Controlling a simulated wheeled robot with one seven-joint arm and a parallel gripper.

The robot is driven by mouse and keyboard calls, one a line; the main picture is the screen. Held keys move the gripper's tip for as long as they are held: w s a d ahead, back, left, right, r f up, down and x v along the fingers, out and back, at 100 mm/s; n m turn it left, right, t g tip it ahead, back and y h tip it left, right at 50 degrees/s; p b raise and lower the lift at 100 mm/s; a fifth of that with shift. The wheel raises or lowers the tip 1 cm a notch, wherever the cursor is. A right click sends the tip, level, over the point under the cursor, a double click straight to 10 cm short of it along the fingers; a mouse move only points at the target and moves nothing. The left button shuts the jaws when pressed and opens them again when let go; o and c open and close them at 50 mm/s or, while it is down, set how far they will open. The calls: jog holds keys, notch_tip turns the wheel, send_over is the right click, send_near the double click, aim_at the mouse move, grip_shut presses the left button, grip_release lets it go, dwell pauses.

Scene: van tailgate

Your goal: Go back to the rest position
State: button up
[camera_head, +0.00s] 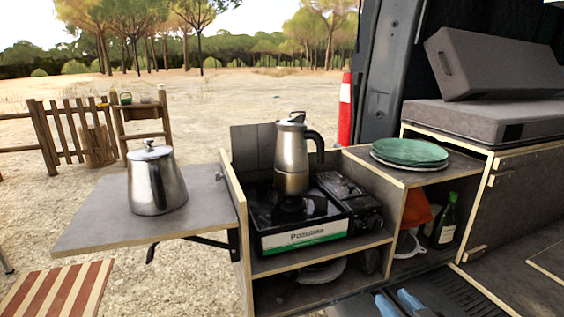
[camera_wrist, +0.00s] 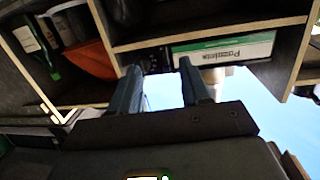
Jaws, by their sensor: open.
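My gripper (camera_wrist: 160,80) is open in the wrist view, its two dark fingers apart with nothing between them. The wrist view is turned over, and the fingers point toward the cabinet (camera_wrist: 145,42) and its stove. In the head view two bluish fingertips of my gripper (camera_head: 399,303) show at the bottom edge, low in front of the cabinet and apart from it. The rest of my arm is out of that view.
A moka pot (camera_head: 291,160) stands upright on the camping stove (camera_head: 305,237). A metal kettle (camera_head: 156,181) stands on the side shelf (camera_head: 90,222). Green and pale plates (camera_head: 409,153) lie on the cabinet top. A green bottle (camera_head: 445,222) and orange item (camera_head: 415,208) fill the compartment below.

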jog(key=s+f+m+g+h+p, duration=0.1)
jog(key=s+f+m+h, duration=0.2)
jog(key=s, duration=2.4)
jog(key=s+a+r+p, duration=0.1)
jog(key=s+r, duration=0.5)
jog(key=s, duration=0.2)
jog(key=s+a+r+n, duration=0.1)
jog(key=s+a+r, duration=0.1)
jog(key=s+r, duration=0.5)
jog(key=v, duration=0.2)
jog(key=shift+s+f+p, duration=0.3)
jog(key=shift+s+p, duration=0.05)
